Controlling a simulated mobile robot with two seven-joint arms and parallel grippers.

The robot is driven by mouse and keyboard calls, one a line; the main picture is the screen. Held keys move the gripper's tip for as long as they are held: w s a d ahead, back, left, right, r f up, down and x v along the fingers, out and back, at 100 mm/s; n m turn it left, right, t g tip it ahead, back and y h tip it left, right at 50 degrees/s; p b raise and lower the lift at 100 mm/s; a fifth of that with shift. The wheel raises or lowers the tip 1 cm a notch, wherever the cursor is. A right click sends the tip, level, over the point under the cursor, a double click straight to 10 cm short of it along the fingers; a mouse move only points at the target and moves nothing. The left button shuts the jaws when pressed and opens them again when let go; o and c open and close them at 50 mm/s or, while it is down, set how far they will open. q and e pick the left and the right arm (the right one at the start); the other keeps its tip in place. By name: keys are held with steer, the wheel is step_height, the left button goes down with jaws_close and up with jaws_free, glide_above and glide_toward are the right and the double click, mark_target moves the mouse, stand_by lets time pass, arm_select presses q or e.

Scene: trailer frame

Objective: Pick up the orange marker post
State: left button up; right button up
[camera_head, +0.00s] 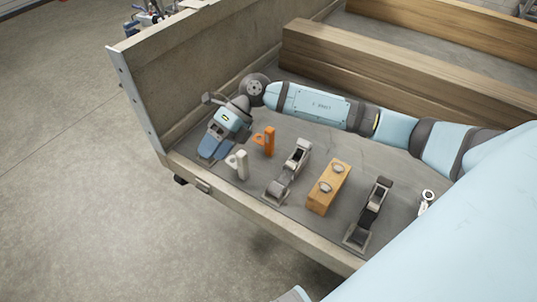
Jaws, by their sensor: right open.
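The orange marker post (268,141) stands upright on the grey trailer bed, with a small orange loop at its left side. My right gripper (222,121) is to the left of the post, at the end of the arm that reaches in from the right behind it. The gripper is open and apart from the post in the picture. Its fingertips are small and hard to make out. My left gripper is not in view.
A blue object (213,148) is just below my right gripper. A white post (242,165) stands in front of the orange one. To the right are a grey clamp-like tool (287,177), a wooden block (323,197) and a dark tool (367,212). Wooden beams (330,75) lie behind.

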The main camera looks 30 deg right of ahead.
steer(key=w+d+f+t+h+b, duration=0.1)
steer(key=w+d+h+b, duration=0.15)
steer(key=d, duration=0.25)
steer(key=w+d+f+h+b, duration=0.1)
steer(key=w+d+h, duration=0.1)
steer(key=d+h, duration=0.3)
steer(key=r+t+h+b, duration=0.1)
steer(key=r+h+b, duration=0.1)
steer(key=h, duration=0.1)
glide_above(268, 129)
steer(key=f, duration=0.7)
steer(key=shift+s+d+f+b, duration=0.1)
steer(key=shift+d+f+b, duration=0.15)
steer(key=shift+b, duration=0.05)
step_height(268, 129, down, 6)
steer(key=shift+a+r+b, duration=0.1)
steer(key=shift+a+b, duration=0.05)
steer(key=shift+b, duration=0.4)
steer(key=shift+c, duration=0.4)
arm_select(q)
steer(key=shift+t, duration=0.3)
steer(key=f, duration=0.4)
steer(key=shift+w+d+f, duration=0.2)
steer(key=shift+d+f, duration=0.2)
arm_select(e)
jaws_close()
